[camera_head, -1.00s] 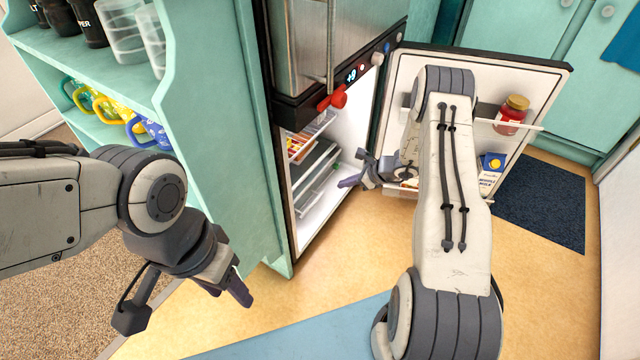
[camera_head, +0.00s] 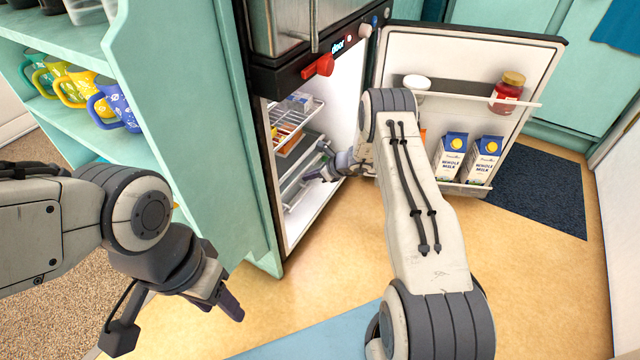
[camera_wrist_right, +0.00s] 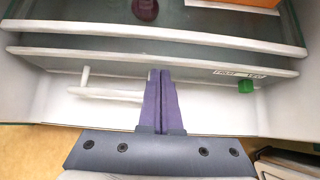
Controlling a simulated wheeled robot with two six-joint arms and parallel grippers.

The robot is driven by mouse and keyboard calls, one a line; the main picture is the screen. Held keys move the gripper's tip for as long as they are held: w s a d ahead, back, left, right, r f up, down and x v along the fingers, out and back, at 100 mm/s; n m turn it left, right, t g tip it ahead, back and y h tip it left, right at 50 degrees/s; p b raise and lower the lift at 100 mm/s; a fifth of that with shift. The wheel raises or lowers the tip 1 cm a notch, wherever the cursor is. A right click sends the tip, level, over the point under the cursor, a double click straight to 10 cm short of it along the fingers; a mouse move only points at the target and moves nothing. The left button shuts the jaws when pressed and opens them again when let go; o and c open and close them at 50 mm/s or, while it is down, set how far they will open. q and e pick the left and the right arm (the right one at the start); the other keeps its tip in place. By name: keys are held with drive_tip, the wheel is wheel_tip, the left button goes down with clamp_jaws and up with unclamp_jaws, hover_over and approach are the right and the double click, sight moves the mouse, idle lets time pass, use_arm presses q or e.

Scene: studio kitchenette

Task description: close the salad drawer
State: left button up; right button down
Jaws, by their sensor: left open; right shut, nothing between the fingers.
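The salad drawer (camera_head: 297,190) is low inside the open fridge. In the right wrist view, its pale front (camera_wrist_right: 100,64) carries a small label and a green knob (camera_wrist_right: 245,86), with a white bar handle (camera_wrist_right: 110,94) at left. My right gripper (camera_head: 310,177) is inside the fridge opening at the drawer front. Its purple fingers (camera_wrist_right: 159,74) are shut and empty, right of the handle, and overlap the drawer's front edge. I cannot tell whether they touch it, or how far the drawer stands out. My left gripper (camera_head: 176,318) is open and empty, left of the fridge, above the floor.
The fridge door (camera_head: 470,60) stands open at right, holding milk cartons (camera_head: 485,160) and a red jar (camera_head: 508,92). A wire shelf (camera_head: 293,120) is above the drawer. A teal shelf unit (camera_head: 180,120) with mugs stands left. The floor in front is clear.

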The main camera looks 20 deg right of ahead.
drive_tip(key=shift+w+a, duration=0.2)
